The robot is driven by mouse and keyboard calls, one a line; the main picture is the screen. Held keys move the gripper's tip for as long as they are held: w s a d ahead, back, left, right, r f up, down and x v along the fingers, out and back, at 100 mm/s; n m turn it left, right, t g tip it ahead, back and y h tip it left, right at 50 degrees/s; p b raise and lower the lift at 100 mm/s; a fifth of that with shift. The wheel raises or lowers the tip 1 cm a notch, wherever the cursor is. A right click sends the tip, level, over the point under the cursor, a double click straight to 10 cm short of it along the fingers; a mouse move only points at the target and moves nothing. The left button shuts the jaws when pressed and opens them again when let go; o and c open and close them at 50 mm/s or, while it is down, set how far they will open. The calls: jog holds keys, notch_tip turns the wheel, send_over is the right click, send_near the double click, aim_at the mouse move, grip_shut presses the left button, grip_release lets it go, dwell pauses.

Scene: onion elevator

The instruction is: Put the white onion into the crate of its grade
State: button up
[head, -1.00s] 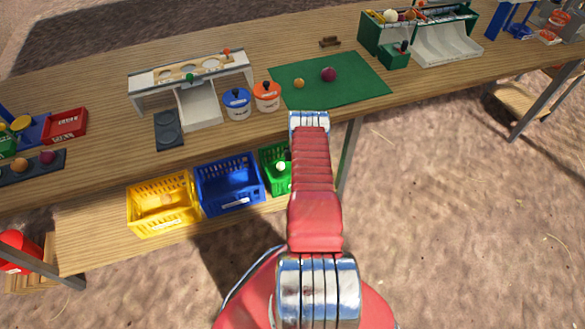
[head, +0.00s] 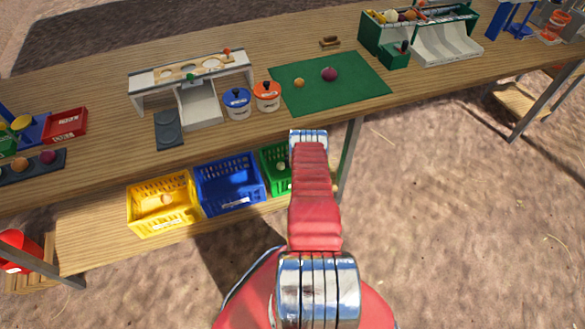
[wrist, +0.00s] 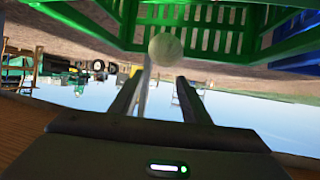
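The white onion (head: 281,166) sits inside the green crate (head: 268,184) on the lower shelf. In the wrist view the pale onion (wrist: 166,50) lies just beyond my fingertips, in front of the slatted wall of the green crate (wrist: 205,38). My gripper (wrist: 158,78) is open, its two fingers apart with nothing between them. In the head view my own arm hides the gripper and the right part of the green crate.
The blue crate (head: 203,200) and yellow crate (head: 136,222) stand left of the green one. Above, the tabletop carries a green mat (head: 350,95) with two onions, blue-lidded (head: 236,97) and orange-lidded (head: 267,90) pots, and a white sorting stand (head: 140,99).

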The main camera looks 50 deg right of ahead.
jog(key=o, duration=0.4)
jog(key=shift+c, duration=0.2)
jog(key=shift+s+a, duration=0.1)
jog(key=v, duration=1.3)
jog(key=shift+s+a+r, duration=0.15)
jog(key=shift+s, duration=0.1)
dwell(0.8)
